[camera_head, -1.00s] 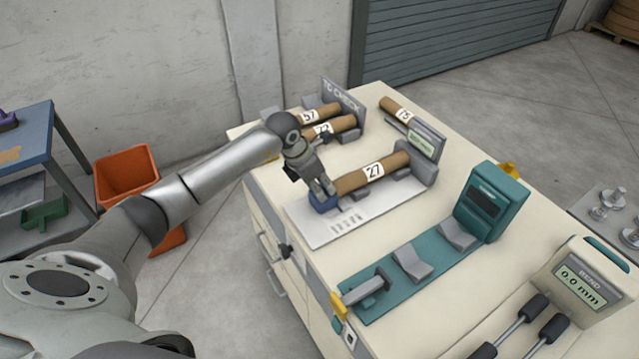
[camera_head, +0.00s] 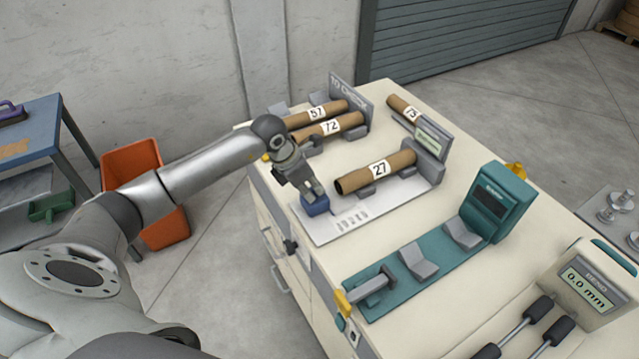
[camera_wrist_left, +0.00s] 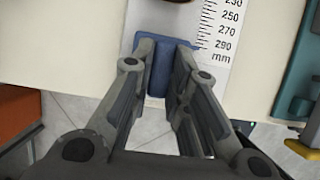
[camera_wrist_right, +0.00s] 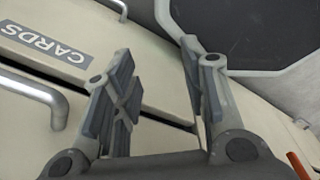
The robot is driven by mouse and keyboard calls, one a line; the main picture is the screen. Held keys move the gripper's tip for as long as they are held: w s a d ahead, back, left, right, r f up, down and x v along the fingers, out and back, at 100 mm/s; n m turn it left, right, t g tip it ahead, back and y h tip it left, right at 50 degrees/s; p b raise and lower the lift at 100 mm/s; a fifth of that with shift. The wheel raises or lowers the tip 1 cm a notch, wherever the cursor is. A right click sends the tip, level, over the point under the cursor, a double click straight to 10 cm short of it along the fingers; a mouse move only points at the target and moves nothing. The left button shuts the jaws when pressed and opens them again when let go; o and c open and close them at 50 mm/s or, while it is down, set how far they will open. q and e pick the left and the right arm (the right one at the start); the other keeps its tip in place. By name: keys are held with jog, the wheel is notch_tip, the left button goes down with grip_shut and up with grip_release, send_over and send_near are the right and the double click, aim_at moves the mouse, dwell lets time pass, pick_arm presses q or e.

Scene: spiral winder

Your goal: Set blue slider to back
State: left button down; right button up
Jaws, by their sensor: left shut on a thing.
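The blue slider (camera_head: 316,206) sits at the near left end of a pale measuring plate (camera_head: 362,219) with a printed scale. A cardboard tube labelled 27 (camera_head: 362,177) lies on grey rests there, with a gap between its open end and the slider. My left gripper (camera_head: 314,191) is shut on the slider from above. In the left wrist view its fingers (camera_wrist_left: 160,85) straddle the slider (camera_wrist_left: 156,70), beside the 290 mm end of the scale. My right gripper (camera_wrist_right: 155,85) is open and empty, by a drawer front labelled CARDS (camera_wrist_right: 45,45).
Tubes 57 and 72 (camera_head: 335,127) lie behind, by a grey sign. A teal fixture (camera_head: 388,295) and a bend gauge reading 0.0 mm (camera_head: 580,285) stand to the right. An orange bin (camera_head: 131,165) is on the floor left of the bench.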

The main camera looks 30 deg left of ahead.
pick_arm(q)
jog(key=shift+s+a+f, duration=0.1)
jog(key=c, duration=1.7)
grip_release()
jog(key=o, duration=0.3)
jog(key=shift+s+a, duration=0.1)
jog(key=shift+s, duration=0.05)
jog(key=shift+r, duration=0.35)
jog(key=v, duration=1.1)
jog(key=shift+s+r, duration=0.1)
jog(key=shift+r, duration=0.15)
